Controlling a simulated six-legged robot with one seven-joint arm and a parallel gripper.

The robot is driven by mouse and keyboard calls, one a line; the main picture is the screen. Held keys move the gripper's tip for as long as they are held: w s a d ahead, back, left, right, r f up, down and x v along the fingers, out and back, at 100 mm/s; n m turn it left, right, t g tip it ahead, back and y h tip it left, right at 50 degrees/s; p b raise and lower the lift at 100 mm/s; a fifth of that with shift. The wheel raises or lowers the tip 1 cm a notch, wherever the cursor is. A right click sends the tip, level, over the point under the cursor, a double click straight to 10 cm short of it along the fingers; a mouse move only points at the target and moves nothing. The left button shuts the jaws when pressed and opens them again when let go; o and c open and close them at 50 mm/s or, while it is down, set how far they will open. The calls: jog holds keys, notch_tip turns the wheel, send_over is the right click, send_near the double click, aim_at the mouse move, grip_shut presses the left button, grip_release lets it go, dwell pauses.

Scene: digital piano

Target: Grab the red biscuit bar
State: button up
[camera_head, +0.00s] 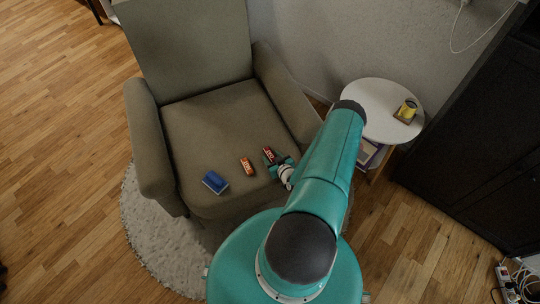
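A dark red bar with pale lettering (268,154), which looks like the red biscuit bar, lies on the seat of the grey-green armchair (195,120), towards its right side. My gripper (271,161) is low over the seat, right at this bar, and its teal fingers overlap the bar's near part. I cannot tell whether the fingers are around the bar, touching it or just above it. The fingers are too small in the picture to show if they are open or shut.
An orange-red bar (247,167) lies just left of my gripper. A blue box (215,182) lies farther left near the seat's front edge. The chair's right armrest (287,97) rises behind my gripper. A round white side table (375,98) with a yellow item (408,109) stands right.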

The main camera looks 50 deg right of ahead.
jog(key=c, duration=0.8)
jog(key=shift+c, duration=0.2)
